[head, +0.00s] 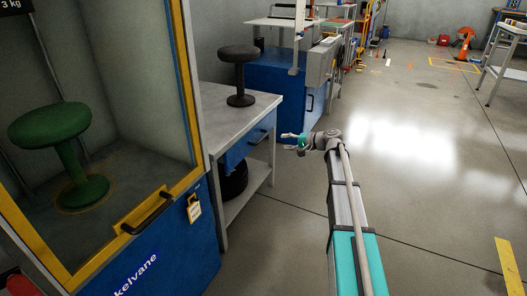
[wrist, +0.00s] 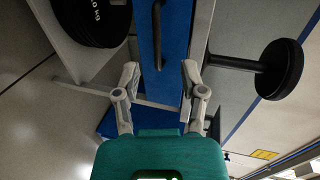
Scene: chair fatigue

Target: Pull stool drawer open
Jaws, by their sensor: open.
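The blue drawer (head: 240,148) sits under the top of a grey workbench (head: 247,108) and looks shut in the head view. Its dark bar handle (head: 260,137) is on the front. In the wrist view the blue drawer front (wrist: 172,45) runs up the middle, with the handle (wrist: 157,35) along it. My gripper (head: 287,138) is open and empty, just right of the drawer front in the head view. In the wrist view the fingertips (wrist: 160,70) lie either side of the handle's lower end. I cannot tell the remaining depth between them.
A black stool (head: 239,72) stands on the workbench. Black weight discs (head: 234,183) lie on the shelf below. A glass-fronted cabinet (head: 160,215) with a green stool (head: 70,150) stands at the left. The floor (head: 420,150) to the right is clear.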

